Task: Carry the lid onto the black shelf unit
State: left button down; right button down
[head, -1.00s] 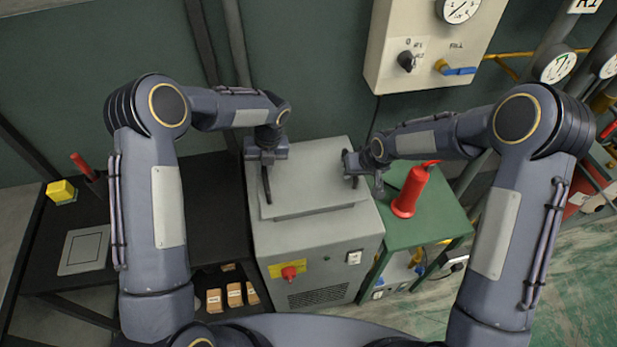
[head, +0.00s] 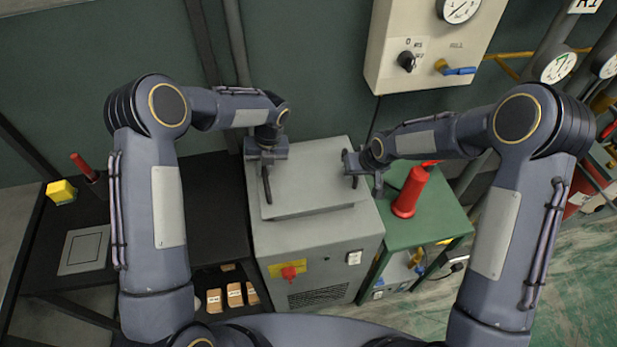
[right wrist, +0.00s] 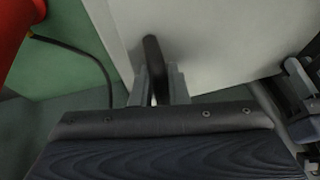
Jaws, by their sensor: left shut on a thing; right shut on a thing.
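The grey lid (head: 315,185) lies on top of the grey machine cabinet (head: 318,245) in the middle of the head view. My left gripper (head: 267,188) is at the lid's left side, shut on what looks like a handle there. My right gripper (head: 365,180) is at the lid's right side. In the right wrist view its fingers (right wrist: 158,88) are shut on a dark bar handle (right wrist: 152,55) at the lid's edge. The black shelf unit (head: 205,205) stands to the left of the cabinet, with bare black top beside it.
A red bottle-shaped object (head: 410,192) stands on the green cart (head: 435,215) close to my right gripper. A grey square plate (head: 84,250) and a yellow block (head: 61,192) are on the left of the shelf unit. Wooden blocks (head: 235,294) sit low down. A control box (head: 425,50) hangs behind.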

pick_arm(q)
jog(key=shift+w+r, duration=0.1)
pick_arm(e)
jog(key=shift+r, duration=0.1)
dwell(0.4)
